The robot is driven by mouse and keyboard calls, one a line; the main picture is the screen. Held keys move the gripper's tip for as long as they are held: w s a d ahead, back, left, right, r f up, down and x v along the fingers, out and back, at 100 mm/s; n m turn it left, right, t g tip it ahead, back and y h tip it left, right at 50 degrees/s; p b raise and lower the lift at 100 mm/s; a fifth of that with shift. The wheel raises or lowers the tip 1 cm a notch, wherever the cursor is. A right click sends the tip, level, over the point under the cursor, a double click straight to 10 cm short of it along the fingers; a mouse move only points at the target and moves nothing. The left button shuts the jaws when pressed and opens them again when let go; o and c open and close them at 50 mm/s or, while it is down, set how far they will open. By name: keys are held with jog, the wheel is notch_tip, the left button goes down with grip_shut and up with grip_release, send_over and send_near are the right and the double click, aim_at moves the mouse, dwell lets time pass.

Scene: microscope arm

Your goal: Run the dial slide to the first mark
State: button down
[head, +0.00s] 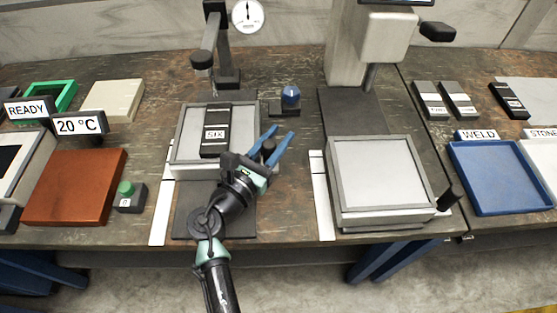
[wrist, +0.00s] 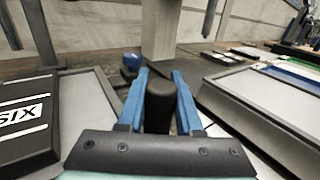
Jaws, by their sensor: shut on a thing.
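The dial slide (head: 177,150) is a grey-framed tray on a dark base under the dial gauge (head: 248,15). A black block marked SIX (head: 215,130) lies on it; the block also shows in the wrist view (wrist: 22,118). My gripper (head: 281,133) is at the slide's right side, its blue fingers shut around the upright black handle (head: 268,149). In the wrist view the handle (wrist: 159,104) stands between the two fingers. A white strip (head: 160,215) runs along the slide's left side; its marks are too small to read surely.
A blue-domed lamp (head: 290,96) stands just behind my fingertips. A microscope stage (head: 380,175) with its own black handle (head: 450,198) stands to the right. A green button (head: 126,188) and a brown tray (head: 75,188) are at the left.

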jog(key=shift+w, duration=0.55)
jog(key=c, duration=0.6)
grip_release()
jog(key=shift+s, duration=0.1)
jog(key=v, duration=1.3)
jog(key=shift+p, duration=0.3)
